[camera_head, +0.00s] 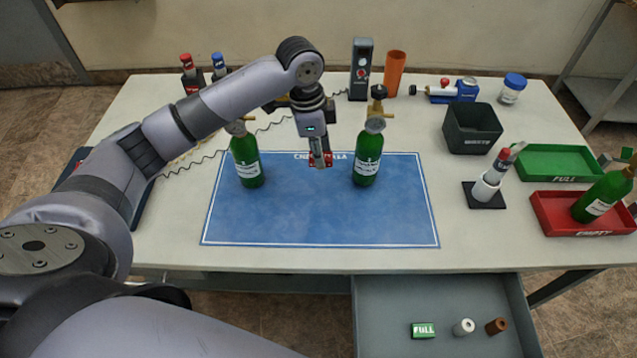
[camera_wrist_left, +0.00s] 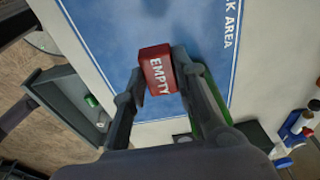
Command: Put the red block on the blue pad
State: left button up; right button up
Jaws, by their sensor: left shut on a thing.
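The red block, labelled EMPTY, is between the fingers of my left gripper (camera_head: 320,160). In the left wrist view the block (camera_wrist_left: 157,70) shows clearly, with the fingers (camera_wrist_left: 160,82) shut on its sides. In the head view the fingers mostly hide it, and only small red parts show. The blue pad (camera_head: 310,215) lies flat on the table. The gripper and block are over its far part, between two green bottles. Whether the block touches the pad is hard to tell. My right gripper is not in view.
One green bottle (camera_head: 245,160) stands left of the gripper, and another (camera_head: 368,155) stands close on its right. The near part of the pad is clear. A dark bin (camera_head: 472,128), a green tray (camera_head: 556,163) and a red tray (camera_head: 560,225) are on the right. An open drawer (camera_head: 390,300) is below.

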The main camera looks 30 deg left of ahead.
pick_arm(q)
send_over(321, 194)
jog(key=f, duration=0.8)
jog(key=shift+s+a, duration=0.1)
jog(key=shift+a, duration=0.1)
notch_tip(321, 194, down, 4)
jog(key=shift+f+p, duration=0.15)
jog(key=shift+p, duration=0.25)
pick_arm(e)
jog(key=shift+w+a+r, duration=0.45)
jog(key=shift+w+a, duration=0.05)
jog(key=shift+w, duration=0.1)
pick_arm(q)
jog(key=o, duration=0.9)
jog(key=shift+f, duration=0.1)
jog(key=shift+o, duration=0.2)
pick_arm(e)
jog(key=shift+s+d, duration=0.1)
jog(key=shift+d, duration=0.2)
